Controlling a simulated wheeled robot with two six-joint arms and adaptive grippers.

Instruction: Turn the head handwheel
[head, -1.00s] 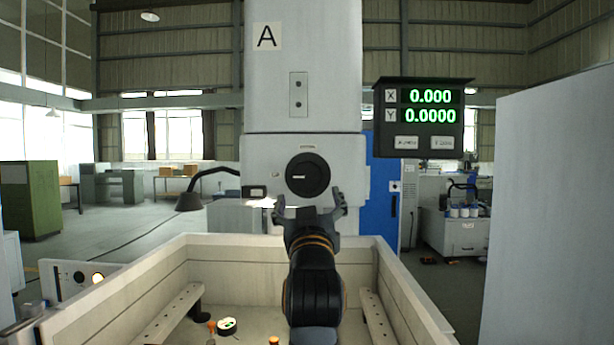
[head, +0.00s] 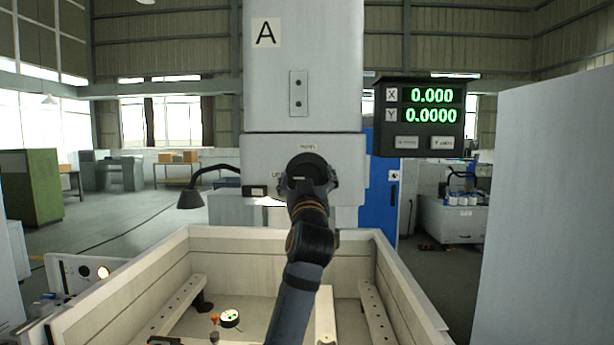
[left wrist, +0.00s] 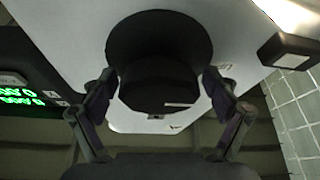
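The head handwheel is a round black knob (head: 306,161) on the front of the pale machine head, under the plate marked A. It fills the middle of the left wrist view (left wrist: 158,75), with a short white line on its grip. My left gripper (head: 308,183) is at the knob. In the left wrist view its two fingers (left wrist: 158,84) stand open on either side of the grip, with small gaps showing. In the head view the gripper and arm hide the knob's lower part. My right gripper is not in view.
Below is a pale open tank (head: 130,282) with rails and small parts inside. A pale panel (head: 550,200) fills the right side.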

